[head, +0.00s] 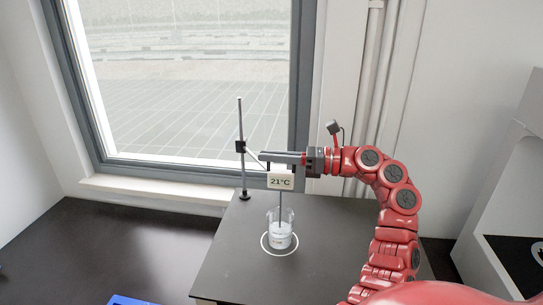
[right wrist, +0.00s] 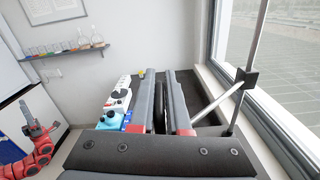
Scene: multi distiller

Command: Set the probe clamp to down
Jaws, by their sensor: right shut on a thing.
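The probe clamp (head: 240,146) is a small black block on a thin upright metal stand (head: 243,180), well above its foot. A thin bar runs from it down to the right to a small display (head: 281,181) reading 21°C. A thin probe hangs below the display into a glass beaker (head: 281,234) of pale liquid. The clamp block also shows in the right wrist view (right wrist: 246,78). My right gripper (head: 266,160) is shut at the bar's display end, just above the display. Its fingers hide the exact grip.
The beaker stands inside a white ring on the dark table (head: 225,260). A window (head: 190,90) is behind the stand. White and blue devices (right wrist: 116,103) and a wall shelf (right wrist: 65,54) with several flasks show in the right wrist view.

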